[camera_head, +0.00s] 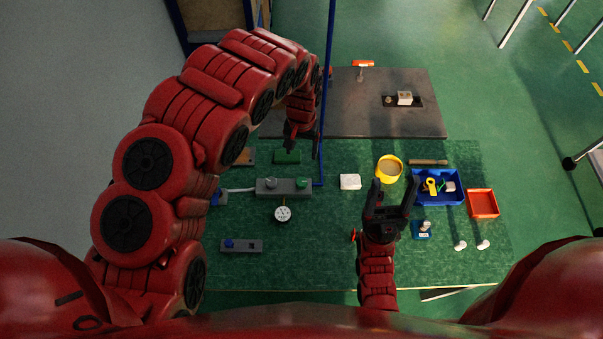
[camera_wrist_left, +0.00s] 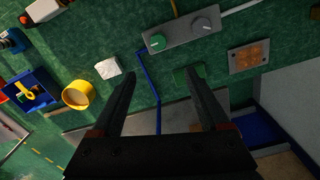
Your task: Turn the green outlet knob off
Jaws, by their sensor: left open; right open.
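The green outlet knob (camera_head: 302,182) sits on the right end of a grey manifold block (camera_head: 284,188). In the left wrist view the green knob (camera_wrist_left: 156,42) shows uncovered, beside a grey knob (camera_wrist_left: 203,26) on the same block. My left gripper (camera_head: 302,150) is open and empty, beyond the block on its far side and apart from the knob. Its two fingers (camera_wrist_left: 160,76) spread wide in the wrist view, with the knob past their tips. My right gripper (camera_head: 395,188) is open and empty, to the right of the block over the green mat.
A blue pipe (camera_head: 329,80) rises by the block's right end, close to my left gripper. A white block (camera_head: 350,182), yellow bowl (camera_head: 389,157) and blue tray (camera_head: 459,199) stand to the right. A dial gauge (camera_head: 283,214) is at the block's near side. A green pad (camera_head: 284,157) lies behind it.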

